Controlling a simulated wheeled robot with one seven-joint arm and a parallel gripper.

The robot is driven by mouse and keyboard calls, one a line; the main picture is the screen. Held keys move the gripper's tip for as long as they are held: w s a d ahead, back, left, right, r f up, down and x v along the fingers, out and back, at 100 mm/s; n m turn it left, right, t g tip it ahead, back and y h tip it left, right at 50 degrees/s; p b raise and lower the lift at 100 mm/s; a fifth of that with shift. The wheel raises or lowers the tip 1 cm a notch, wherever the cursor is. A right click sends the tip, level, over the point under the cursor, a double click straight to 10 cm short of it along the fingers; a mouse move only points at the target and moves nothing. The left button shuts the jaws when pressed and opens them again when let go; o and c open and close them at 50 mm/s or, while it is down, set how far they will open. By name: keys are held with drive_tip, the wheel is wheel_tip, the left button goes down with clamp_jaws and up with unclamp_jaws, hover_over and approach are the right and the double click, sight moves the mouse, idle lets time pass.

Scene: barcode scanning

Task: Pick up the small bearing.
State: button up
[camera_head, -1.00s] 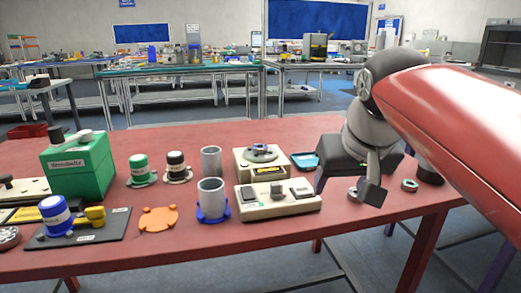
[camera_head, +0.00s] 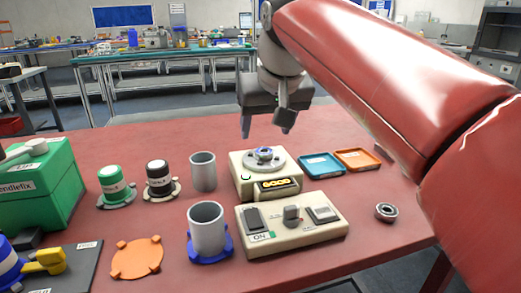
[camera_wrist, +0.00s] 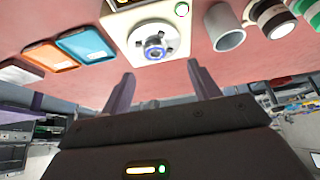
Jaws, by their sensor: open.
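A small bearing with a blue ring (camera_head: 264,153) sits on the round silver plate on top of a beige device (camera_head: 248,183). The wrist view also shows this bearing (camera_wrist: 155,53) between and beyond my fingertips. My gripper (camera_head: 265,127) is open and empty, with its fingers pointing down, above and apart from the bearing. Its two fingers also show spread in the wrist view (camera_wrist: 160,72). Another bearing, plain metal (camera_head: 386,212), lies on the red table at the right, away from the gripper.
A blue tray (camera_head: 322,171) and an orange tray (camera_head: 358,164) lie right of the device. A switch box (camera_head: 285,238) stands in front. Grey cups (camera_head: 203,175), lidded pots (camera_head: 161,183) and a green box (camera_head: 32,195) are left. The red table (camera_head: 100,157) is clear at the back left.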

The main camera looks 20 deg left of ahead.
sight(264, 151)
drive_tip(key=x, duration=0.6)
drive_tip(key=shift+w+d+f+b, duration=0.25)
drive_tip(key=shift+d+f+b, duration=0.05)
drive_tip(key=shift+f+b, duration=0.1)
drive_tip(key=shift+r, duration=0.1)
drive_tip(key=c, duration=1.2)
drive_tip(key=shift+o, duration=0.2)
drive_tip(key=shift+r, duration=0.1)
